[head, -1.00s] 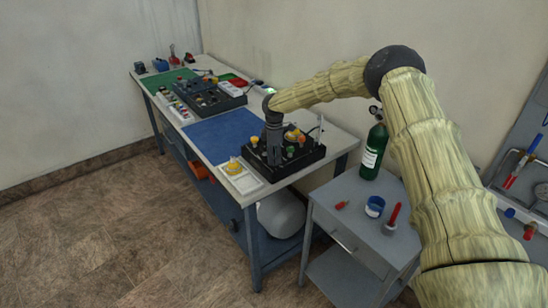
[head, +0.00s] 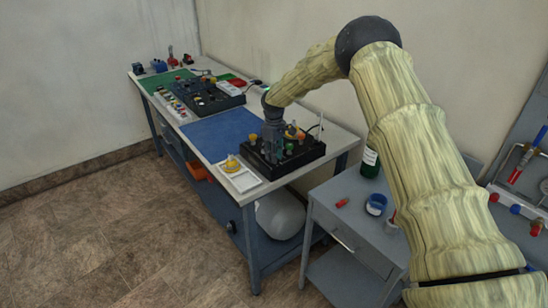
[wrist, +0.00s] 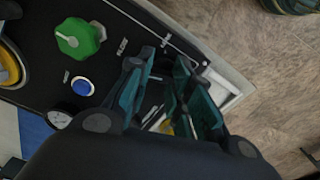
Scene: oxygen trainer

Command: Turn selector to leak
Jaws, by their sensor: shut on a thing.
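The black oxygen trainer box (head: 305,157) stands at the near end of the workbench, with several knobs on top. My gripper (head: 274,156) points down onto it in the head view. In the wrist view my gripper (wrist: 165,112) has its teal-padded fingers close over the panel, shut on a small part that they mostly hide. Silvery and yellow bits show between the fingers. I cannot read the selector's position.
A green cylinder (head: 369,163) is partly behind my arm.

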